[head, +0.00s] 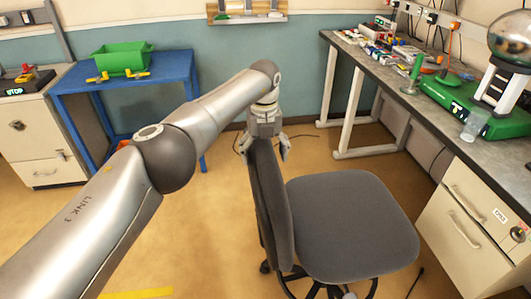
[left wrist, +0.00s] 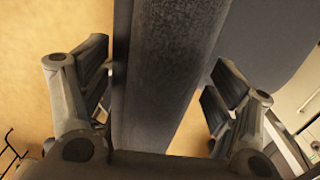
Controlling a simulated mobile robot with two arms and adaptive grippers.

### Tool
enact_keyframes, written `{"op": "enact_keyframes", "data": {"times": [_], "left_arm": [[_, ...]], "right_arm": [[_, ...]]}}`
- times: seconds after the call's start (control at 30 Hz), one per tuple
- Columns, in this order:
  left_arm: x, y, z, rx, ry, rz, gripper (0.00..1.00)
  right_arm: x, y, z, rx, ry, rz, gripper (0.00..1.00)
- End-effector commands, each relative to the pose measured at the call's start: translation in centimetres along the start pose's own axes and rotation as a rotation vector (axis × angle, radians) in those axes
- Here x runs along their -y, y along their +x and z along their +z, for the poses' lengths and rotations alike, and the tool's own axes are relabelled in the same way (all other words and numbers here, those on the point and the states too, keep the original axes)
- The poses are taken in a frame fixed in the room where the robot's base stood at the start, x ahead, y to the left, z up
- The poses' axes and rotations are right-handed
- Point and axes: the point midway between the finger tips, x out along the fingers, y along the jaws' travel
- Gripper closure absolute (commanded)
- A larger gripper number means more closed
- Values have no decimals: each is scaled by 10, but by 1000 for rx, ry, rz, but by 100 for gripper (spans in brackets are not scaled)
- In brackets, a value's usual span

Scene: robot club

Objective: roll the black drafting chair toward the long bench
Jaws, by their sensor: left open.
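The drafting chair (head: 350,225) stands on the floor in the middle of the head view, with a dark grey seat and backrest and a black wheeled base. Its backrest (head: 270,205) is on the left side, and the seat extends right. The long bench (head: 420,95) runs along the right side. My left gripper (head: 264,142) is at the top of the backrest. In the left wrist view, the open fingers of my left gripper (left wrist: 160,110) are on either side of the backrest edge (left wrist: 165,70), with gaps visible beside it. My right gripper is not in view.
Drawers (head: 480,215) stand under the bench at the right, close to the chair. A blue table (head: 125,75) with a green bin (head: 122,58) is at the back left, beside a cabinet (head: 38,130). Cables lie on the floor behind the chair. The floor on the left is mostly clear.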

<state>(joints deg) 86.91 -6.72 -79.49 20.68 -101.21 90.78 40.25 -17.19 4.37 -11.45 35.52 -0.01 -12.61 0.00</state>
Motion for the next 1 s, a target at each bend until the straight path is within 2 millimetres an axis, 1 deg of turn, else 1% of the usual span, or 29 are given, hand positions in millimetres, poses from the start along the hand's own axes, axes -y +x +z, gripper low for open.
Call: {"op": "enact_keyframes", "data": {"times": [0.17, 1.0], "left_arm": [[-1, -7, 0, 0, -2, 1, 18], [-2, -74, 0, -1, -3, 3, 18]], "right_arm": [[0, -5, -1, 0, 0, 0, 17], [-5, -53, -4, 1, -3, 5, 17]]}}
